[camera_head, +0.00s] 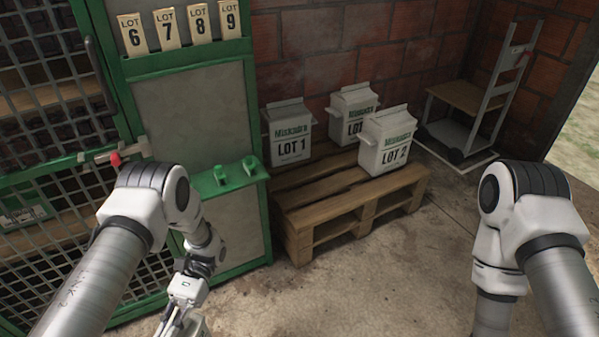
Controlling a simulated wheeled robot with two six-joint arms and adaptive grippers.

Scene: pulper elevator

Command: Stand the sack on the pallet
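Three white sacks stand upright on the wooden pallet (300,219). The LOT 1 sack (290,133) is at the left, the LOT 2 sack (388,145) is at the front right, and a third sack (350,104) is behind, its lot number hidden by the LOT 2 sack. My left gripper (184,322) is low at the bottom edge, in front of the green-framed cabinet and apart from the pallet. Its fingers are too small and cut off to tell open from shut. My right arm comes down at the right, and its gripper is out of view.
The green-framed elevator (191,105) has a mesh gate (70,180) with a red-tipped latch (115,159) and a green control ledge (225,180). LOT tags 6 to 9 hang above. A hand truck (497,95) stands at the back right. Concrete floor (400,270) is clear before the pallet.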

